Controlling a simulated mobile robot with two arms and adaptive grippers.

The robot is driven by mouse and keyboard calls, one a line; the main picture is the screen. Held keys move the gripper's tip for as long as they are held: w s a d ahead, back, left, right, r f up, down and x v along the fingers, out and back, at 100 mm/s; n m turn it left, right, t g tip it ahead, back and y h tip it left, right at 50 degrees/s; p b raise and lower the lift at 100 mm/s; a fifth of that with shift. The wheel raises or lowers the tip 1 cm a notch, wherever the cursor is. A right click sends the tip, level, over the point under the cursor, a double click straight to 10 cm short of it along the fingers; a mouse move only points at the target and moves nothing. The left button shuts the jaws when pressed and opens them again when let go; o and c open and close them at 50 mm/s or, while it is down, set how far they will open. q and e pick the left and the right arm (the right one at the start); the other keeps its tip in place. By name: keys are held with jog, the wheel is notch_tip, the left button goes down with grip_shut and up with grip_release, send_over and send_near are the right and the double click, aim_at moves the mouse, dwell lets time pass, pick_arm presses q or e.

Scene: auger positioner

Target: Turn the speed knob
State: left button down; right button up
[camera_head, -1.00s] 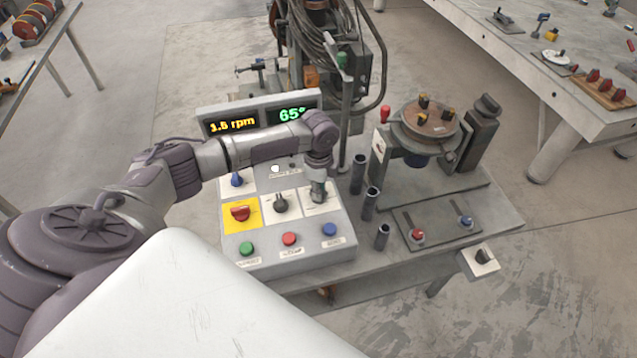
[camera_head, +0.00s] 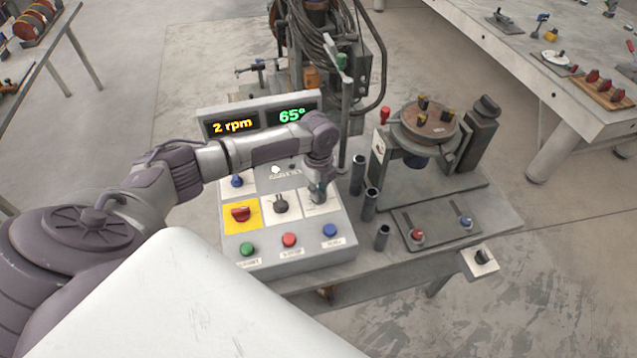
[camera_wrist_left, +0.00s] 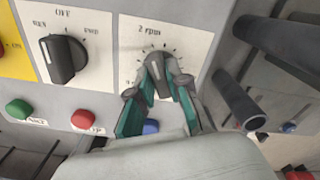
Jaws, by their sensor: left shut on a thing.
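The speed knob (camera_wrist_left: 158,85) is a dark dial on a white plate with tick marks and a "2 rpm" label in the left wrist view. My left gripper (camera_wrist_left: 160,75) is shut on it, with a teal-lined finger on either side. In the head view my left gripper (camera_head: 318,194) points down at the right end of the panel's knob row and hides most of the knob. My right gripper is not in view.
The control panel (camera_head: 295,259) also holds a black selector (camera_head: 281,204), a red knob on yellow (camera_head: 240,213), a blue-tipped switch (camera_head: 236,181), and green, red and blue buttons. Upright tubes (camera_head: 371,203) stand close to its right, beside the positioner turntable (camera_head: 424,122).

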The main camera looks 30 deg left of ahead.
pick_arm(q)
jog(key=shift+d, duration=0.1)
jog(key=c, duration=1.1)
grip_release()
notch_tip(320, 180, up, 12)
jog(key=shift+r, duration=0.1)
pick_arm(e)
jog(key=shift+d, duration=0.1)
